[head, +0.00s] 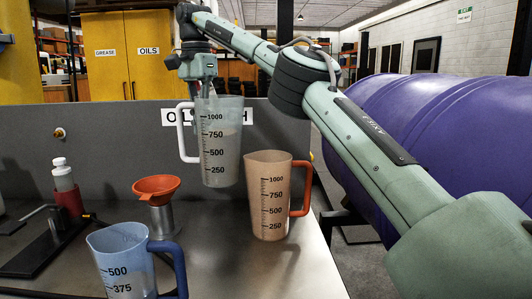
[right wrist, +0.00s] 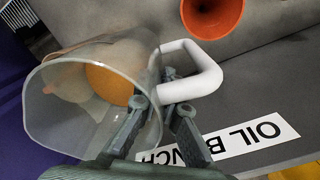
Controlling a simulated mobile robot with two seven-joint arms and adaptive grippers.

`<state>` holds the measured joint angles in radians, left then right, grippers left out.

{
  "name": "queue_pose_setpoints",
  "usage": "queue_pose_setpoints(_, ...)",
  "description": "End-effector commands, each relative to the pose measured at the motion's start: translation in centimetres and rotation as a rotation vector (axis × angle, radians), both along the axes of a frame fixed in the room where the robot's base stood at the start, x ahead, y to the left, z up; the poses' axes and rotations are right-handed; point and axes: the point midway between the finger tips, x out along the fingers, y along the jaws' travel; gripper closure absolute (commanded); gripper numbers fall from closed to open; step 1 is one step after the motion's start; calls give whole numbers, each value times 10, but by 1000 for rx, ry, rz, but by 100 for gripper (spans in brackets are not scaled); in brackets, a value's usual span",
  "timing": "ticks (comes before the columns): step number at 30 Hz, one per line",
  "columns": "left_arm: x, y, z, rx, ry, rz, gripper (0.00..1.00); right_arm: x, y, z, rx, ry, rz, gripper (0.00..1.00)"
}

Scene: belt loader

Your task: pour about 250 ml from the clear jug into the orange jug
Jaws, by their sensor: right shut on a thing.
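The clear jug (head: 222,150) has a white handle and black markings up to 1000. It hangs nearly upright above the bench, left of the orange jug. My right gripper (head: 205,92) is shut on it at the rim by the handle; the fingers (right wrist: 165,112) also show in the right wrist view, beside the handle of the clear jug (right wrist: 205,72). A liquid level in it is hard to read. The orange jug (head: 268,205), with an orange handle on its right, stands upright on the bench near its right edge. My left gripper is not in view.
A blue jug (head: 118,265) stands at the front of the bench (head: 230,265). An orange funnel (head: 156,187) sits on a metal can behind it. A bottle in a red holder (head: 64,180) stands at left. A purple drum (head: 440,130) lies beyond the bench's right edge.

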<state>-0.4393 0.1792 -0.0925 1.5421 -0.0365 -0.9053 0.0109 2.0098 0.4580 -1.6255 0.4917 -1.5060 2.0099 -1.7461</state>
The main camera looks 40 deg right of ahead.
Motion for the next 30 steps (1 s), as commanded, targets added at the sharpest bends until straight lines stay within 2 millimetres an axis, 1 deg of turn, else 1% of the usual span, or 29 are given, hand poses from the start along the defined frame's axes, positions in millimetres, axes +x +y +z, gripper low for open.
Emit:
queue_pose_setpoints(1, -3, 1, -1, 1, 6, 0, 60, 0, 0, 0, 2, -2, 2, 100)
queue_pose_setpoints(8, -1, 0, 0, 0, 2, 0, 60, -1, 2, -11, 34, -19, 11, 100)
queue_pose_setpoints(13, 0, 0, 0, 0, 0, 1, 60, -2, -2, -14, 69, -77, 3, 100)
queue_pose_setpoints(16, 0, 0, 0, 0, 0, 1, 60, -3, 0, -23, 98, -102, 8, 100)
queue_pose_setpoints(20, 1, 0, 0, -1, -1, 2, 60, -5, -4, -28, 132, -150, 2, 100)
queue_pose_setpoints(30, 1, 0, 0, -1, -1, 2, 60, -11, -10, -5, 259, -298, 0, 100)
